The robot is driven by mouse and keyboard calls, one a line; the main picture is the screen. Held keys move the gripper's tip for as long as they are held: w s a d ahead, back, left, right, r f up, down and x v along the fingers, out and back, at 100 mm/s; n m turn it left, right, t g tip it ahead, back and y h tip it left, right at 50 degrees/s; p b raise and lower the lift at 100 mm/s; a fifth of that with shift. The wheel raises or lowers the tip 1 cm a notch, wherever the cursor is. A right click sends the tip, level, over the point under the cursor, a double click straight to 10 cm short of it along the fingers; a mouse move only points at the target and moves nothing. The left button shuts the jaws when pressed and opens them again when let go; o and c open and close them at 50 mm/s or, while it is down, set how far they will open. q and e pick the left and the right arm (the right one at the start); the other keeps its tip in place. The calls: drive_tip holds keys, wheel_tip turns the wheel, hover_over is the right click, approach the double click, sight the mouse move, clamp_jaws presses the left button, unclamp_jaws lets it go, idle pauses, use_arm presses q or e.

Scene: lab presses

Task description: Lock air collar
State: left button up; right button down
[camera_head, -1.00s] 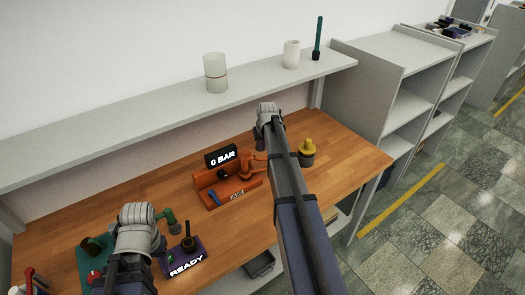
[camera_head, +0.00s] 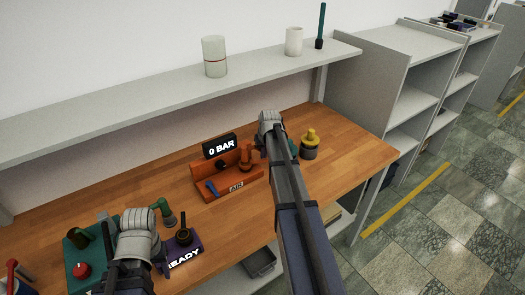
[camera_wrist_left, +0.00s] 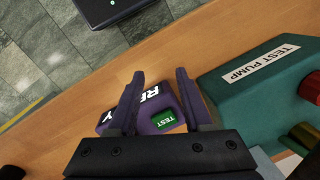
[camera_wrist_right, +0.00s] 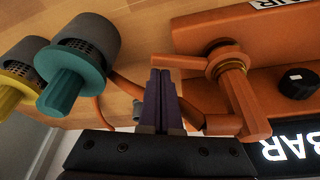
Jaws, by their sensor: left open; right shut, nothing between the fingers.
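The orange air station (camera_head: 228,182) stands on the bench with an AIR label and a sign (camera_head: 219,146) reading 0 BAR. Its orange fitting with a brass ring, the apparent air collar (camera_wrist_right: 228,62), shows in the right wrist view with a thin orange arm reaching left. My right gripper (camera_wrist_right: 161,75) is shut and empty, its tips just below that thin arm in the picture; contact cannot be told. In the head view my right arm hides its fingers. My left gripper (camera_wrist_left: 158,78) is open above the purple READY box (camera_wrist_left: 165,110), holding nothing.
A teal-plugged fitting (camera_wrist_right: 72,68) and a yellow one (camera_wrist_right: 15,85) stand left of my right gripper in its wrist view. The green test pump (camera_wrist_left: 262,80) is beside my left gripper. A shelf (camera_head: 150,95) runs above the bench. The front middle bench is clear.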

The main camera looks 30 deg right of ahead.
use_arm(q)
drive_tip(key=shift+w, duration=0.1)
idle(0.3)
use_arm(e)
drive_tip(key=shift+s+m, duration=0.25)
drive_tip(key=shift+m, duration=0.05)
